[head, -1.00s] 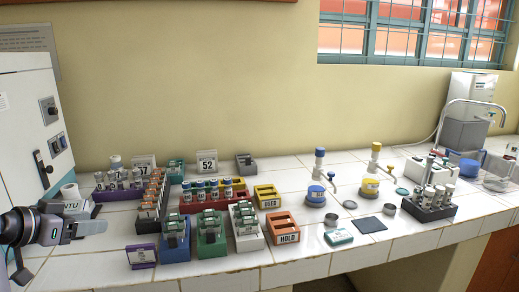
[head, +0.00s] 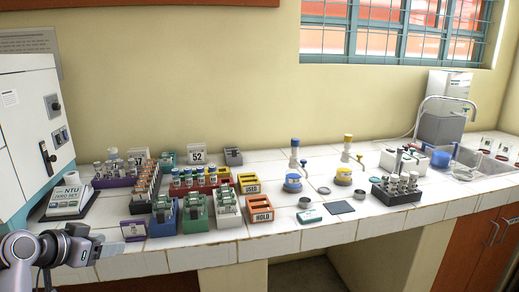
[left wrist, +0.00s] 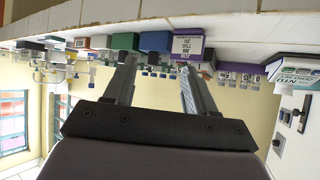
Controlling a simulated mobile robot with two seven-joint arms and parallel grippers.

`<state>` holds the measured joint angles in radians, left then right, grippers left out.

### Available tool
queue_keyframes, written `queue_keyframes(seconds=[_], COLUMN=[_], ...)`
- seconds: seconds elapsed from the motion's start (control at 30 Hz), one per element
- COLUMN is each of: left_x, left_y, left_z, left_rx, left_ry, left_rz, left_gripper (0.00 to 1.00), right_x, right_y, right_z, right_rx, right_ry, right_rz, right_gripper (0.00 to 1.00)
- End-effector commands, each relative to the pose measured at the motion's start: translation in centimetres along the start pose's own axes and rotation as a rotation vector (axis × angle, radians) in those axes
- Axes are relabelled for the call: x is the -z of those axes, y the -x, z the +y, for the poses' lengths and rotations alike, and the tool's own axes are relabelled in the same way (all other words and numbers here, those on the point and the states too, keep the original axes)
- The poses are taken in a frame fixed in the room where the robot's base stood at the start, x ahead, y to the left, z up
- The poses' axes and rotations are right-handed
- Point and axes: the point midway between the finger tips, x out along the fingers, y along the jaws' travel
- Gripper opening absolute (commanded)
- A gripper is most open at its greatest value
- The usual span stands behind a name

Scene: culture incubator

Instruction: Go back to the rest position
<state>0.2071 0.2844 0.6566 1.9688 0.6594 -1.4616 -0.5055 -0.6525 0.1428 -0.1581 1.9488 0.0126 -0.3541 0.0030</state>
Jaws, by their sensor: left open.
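My left gripper (head: 100,246) comes in from the lower left in the head view, low in front of the counter's front edge. In the left wrist view its two fingers (left wrist: 157,85) are apart with nothing between them. That view is upside down, with the counter edge across its top. My right gripper is not in view.
The white tiled counter (head: 290,240) holds several racks, including a purple block (head: 134,231), a blue rack (head: 164,218), a green rack (head: 195,214) and an orange HOLD tray (head: 260,209). The NTU box (head: 67,197) stands beside the white incubator (head: 25,130). A sink (head: 490,165) is at right.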

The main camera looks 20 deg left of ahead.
Motion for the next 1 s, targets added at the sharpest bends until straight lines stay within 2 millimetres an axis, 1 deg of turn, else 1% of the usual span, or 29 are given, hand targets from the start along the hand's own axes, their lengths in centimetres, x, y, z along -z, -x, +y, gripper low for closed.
queue_keyframes(seconds=[0.03,0.17,0.2,0.27,0.3,0.37,0.4,0.47,0.5,0.57,0.6,0.7,0.8,0.9,1.0], left_x=[-1.9,-6.6,-8.3,-10.9,-12.7,-15.4,-17.2,-19.8,-21.4,-23.5,-24.6,-26.7,-27.8,-28.2,-28.2], left_y=[-1.3,-4.2,-5.0,-5.9,-6.3,-6.7,-6.7,-6.4,-6.0,-5.2,-4.6,-3.0,-1.9,-1.4,-1.4], left_z=[1.0,3.8,5.0,7.0,8.5,11.0,12.7,15.5,17.4,20.2,21.9,25.5,27.6,28.6,28.7], left_rx=[0.015,0.061,0.070,0.078,0.079,0.072,0.062,0.040,0.020,-0.012,-0.034,-0.085,-0.119,-0.134,-0.137], left_ry=[-0.001,-0.015,-0.024,-0.037,-0.047,-0.063,-0.071,-0.082,-0.086,-0.088,-0.087,-0.080,-0.071,-0.065,-0.065], left_rz=[-0.034,-0.086,-0.099,-0.112,-0.117,-0.120,-0.118,-0.112,-0.105,-0.094,-0.085,-0.063,-0.047,-0.038,-0.036], left_gripper=[0.56,0.56,0.56,0.56,0.56,0.56,0.56,0.56,0.56,0.56,0.56,0.56,0.56,0.56,0.56], right_x=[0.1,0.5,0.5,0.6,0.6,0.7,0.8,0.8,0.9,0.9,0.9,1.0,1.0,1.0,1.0], right_y=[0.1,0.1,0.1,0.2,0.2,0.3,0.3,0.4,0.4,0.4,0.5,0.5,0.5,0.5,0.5], right_z=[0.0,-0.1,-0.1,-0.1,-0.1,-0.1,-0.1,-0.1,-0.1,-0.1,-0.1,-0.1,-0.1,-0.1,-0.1], right_rx=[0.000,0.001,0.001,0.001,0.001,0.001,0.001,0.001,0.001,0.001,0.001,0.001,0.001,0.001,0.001], right_ry=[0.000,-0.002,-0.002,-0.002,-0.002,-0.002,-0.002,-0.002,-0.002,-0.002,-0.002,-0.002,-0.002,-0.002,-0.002], right_rz=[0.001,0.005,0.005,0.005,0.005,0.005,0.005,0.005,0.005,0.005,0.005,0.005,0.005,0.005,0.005], right_gripper=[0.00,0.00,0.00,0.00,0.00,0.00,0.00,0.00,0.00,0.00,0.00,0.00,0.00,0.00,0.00])
